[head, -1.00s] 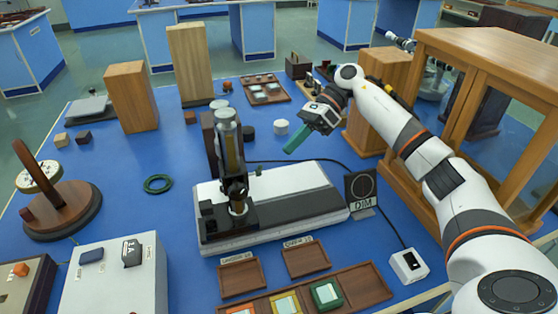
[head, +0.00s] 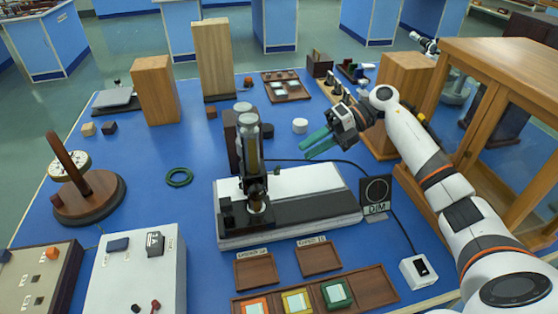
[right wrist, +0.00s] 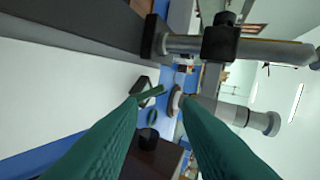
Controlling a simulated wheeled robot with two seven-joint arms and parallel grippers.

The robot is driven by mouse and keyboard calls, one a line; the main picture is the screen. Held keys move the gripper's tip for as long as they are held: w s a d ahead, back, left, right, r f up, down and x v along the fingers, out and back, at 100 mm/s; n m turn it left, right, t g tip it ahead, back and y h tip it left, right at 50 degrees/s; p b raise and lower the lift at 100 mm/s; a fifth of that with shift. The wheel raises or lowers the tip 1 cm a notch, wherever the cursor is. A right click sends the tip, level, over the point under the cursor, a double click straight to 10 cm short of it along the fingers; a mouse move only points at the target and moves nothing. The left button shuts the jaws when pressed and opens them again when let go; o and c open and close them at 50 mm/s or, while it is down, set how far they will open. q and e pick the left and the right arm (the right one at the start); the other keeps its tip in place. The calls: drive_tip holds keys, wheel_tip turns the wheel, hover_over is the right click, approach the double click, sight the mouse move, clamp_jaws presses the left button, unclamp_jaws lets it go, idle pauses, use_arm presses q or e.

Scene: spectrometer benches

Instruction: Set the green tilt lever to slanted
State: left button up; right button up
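The green tilt lever (right wrist: 152,92) shows in the right wrist view as a thin, slanting green bar on the instrument (head: 250,160), the upright tube on a black and white base. My right gripper (head: 306,147) has green fingers and is to the right of the instrument's tube, apart from it. In the right wrist view its two fingers (right wrist: 160,102) are spread, with the lever beyond the gap and nothing held. In the head view the lever is too small to read its tilt clearly. My left gripper is not in view.
A DIM sign (head: 376,195) stands right of the base, with a cable running past it. A wooden glass-sided cabinet (head: 500,150) is at the right. A tray (head: 385,288) with coloured squares lies in front. A green ring (head: 180,177) lies on the blue tabletop at left.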

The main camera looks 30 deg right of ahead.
sight(280, 168)
drive_tip(key=s+d+m+t+p, duration=0.2)
drive_tip(key=s+m+t+p, duration=0.15)
drive_tip(key=m, duration=1.25)
drive_tip(key=shift+t, duration=0.45)
drive_tip(key=x, duration=0.4)
drive_tip(key=p+x, duration=0.1)
drive_tip(key=x, duration=0.7)
drive_tip(key=shift+a+f, duration=0.15)
drive_tip(key=shift+f, duration=0.15)
drive_tip(key=shift+s, duration=0.1)
clamp_jaws()
